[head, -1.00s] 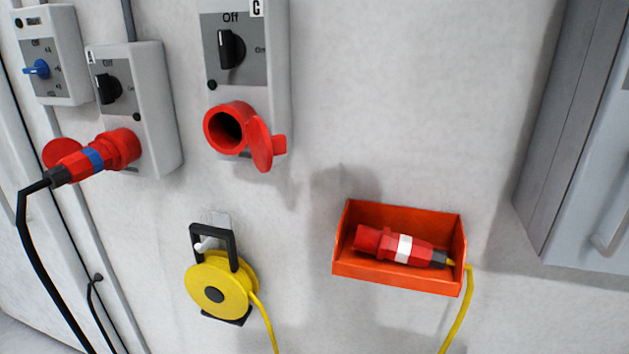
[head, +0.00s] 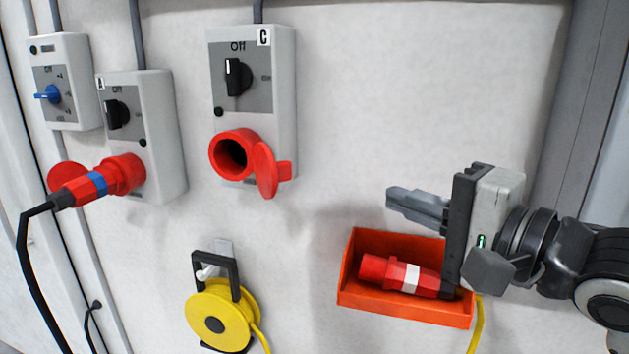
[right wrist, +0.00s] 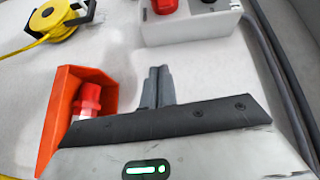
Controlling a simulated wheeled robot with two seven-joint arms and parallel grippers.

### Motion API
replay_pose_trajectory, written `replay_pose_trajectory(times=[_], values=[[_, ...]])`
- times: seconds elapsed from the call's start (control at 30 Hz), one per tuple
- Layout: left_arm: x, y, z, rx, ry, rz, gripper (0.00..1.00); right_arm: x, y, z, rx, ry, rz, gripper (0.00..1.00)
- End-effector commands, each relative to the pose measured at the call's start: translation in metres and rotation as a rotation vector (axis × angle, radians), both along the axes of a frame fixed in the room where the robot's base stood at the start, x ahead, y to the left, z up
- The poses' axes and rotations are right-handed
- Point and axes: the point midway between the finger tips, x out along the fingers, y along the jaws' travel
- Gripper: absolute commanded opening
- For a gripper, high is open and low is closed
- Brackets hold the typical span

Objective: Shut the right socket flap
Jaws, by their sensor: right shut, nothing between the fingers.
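The right socket (head: 233,155) is a round red socket low on the grey switch box (head: 285,110) marked C. Its red flap (head: 267,170) hangs open to the right of the socket mouth, which is uncovered. My right gripper (head: 390,198) is shut and empty, its fingers pointing left, above the orange bin and well to the right of the flap, touching neither. In the right wrist view the two grey fingers (right wrist: 157,85) lie side by side. A red part of the socket (right wrist: 165,6) shows at the top edge there. My left gripper is not in view.
An orange bin (head: 355,292) holds a red-and-white plug (head: 395,274) just below my right gripper. A yellow cable reel (head: 217,315) hangs lower left. At left, a plug with a black cable sits in another box's socket (head: 125,172). The wall between flap and gripper is clear.

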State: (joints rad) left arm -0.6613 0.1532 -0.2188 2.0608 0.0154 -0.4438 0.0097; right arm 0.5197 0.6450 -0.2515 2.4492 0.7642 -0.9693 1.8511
Motion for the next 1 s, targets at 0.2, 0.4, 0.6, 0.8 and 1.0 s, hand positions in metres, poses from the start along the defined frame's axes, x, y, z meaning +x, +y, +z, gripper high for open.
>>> replay_pose_trajectory(times=[0.2, 0.4, 0.6, 0.8, 1.0], values=[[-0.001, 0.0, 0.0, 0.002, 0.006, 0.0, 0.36, 0.005, 0.01, 0.018, 0.075, 0.016, 0.027, 0.0], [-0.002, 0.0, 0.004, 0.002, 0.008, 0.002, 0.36, 0.034, 0.035, 0.019, 0.071, 0.017, 0.026, 0.0], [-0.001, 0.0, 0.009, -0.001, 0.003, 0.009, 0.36, 0.066, 0.063, 0.019, 0.071, 0.016, 0.025, 0.0], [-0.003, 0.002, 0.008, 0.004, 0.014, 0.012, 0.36, 0.061, 0.091, 0.018, 0.068, 0.013, 0.028, 0.0], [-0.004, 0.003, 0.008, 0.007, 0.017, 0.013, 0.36, 0.054, 0.103, 0.017, 0.068, 0.015, 0.025, 0.0]])
